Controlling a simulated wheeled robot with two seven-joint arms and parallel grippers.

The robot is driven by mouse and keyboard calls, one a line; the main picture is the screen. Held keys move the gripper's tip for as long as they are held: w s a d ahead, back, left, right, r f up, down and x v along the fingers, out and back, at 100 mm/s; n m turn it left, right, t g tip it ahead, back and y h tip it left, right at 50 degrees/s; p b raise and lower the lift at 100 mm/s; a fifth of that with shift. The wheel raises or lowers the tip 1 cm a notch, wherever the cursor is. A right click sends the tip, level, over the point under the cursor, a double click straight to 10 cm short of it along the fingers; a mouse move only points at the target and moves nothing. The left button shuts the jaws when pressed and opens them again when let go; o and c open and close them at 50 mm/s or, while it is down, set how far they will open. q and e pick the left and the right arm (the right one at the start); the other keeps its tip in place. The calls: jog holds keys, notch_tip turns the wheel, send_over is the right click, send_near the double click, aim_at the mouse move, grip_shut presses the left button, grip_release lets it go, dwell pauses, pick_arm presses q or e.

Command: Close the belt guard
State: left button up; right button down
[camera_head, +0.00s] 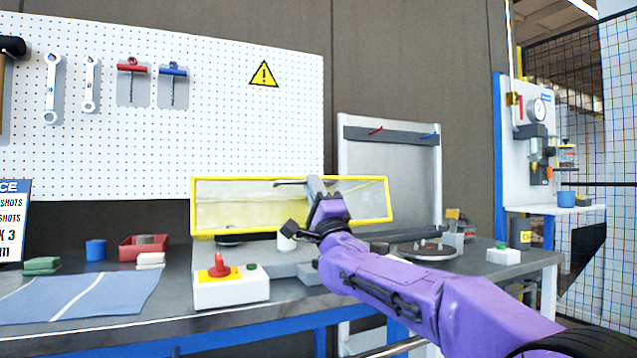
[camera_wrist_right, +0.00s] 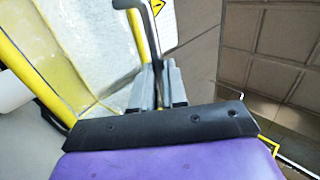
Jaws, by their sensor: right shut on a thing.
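The belt guard (camera_head: 240,206) is a clear panel in a yellow frame, above the machine at the back of the bench in the head view. It faces me, its right side partly behind my gripper. I cannot tell its exact angle. My right gripper (camera_head: 313,186) is at the middle of its upper part, shut on the dark guard handle (camera_head: 288,183). In the right wrist view, the jaws (camera_wrist_right: 160,78) close around the dark handle rod (camera_wrist_right: 149,30), with the guard's clear panel (camera_wrist_right: 95,45) to the left. My left gripper is out of view.
A white control box (camera_head: 230,292) with a red knob and green button stands at the bench front. A blue mat (camera_head: 80,298), red tray (camera_head: 143,249) and blue cup (camera_head: 95,250) lie left. A round disc (camera_head: 425,250) and another button box (camera_head: 503,255) are right.

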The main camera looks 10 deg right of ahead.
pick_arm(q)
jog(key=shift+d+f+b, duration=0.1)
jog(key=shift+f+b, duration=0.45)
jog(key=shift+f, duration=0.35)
pick_arm(e)
jog(key=shift+a+f, duration=0.2)
jog(key=shift+f, duration=1.7)
jog(key=c, duration=1.5)
grip_release()
jog(key=o, duration=0.3)
jog(key=shift+w+a+f, duration=0.2)
jog(key=shift+w+a, duration=0.05)
jog(key=shift+w, duration=0.1)
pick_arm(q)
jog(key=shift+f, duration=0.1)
pick_arm(e)
jog(key=shift+o, duration=0.2)
jog(key=shift+r, duration=0.2)
jog(key=shift+d+r, duration=0.1)
jog(key=shift+d, duration=0.05)
jog(key=shift+d, duration=0.15)
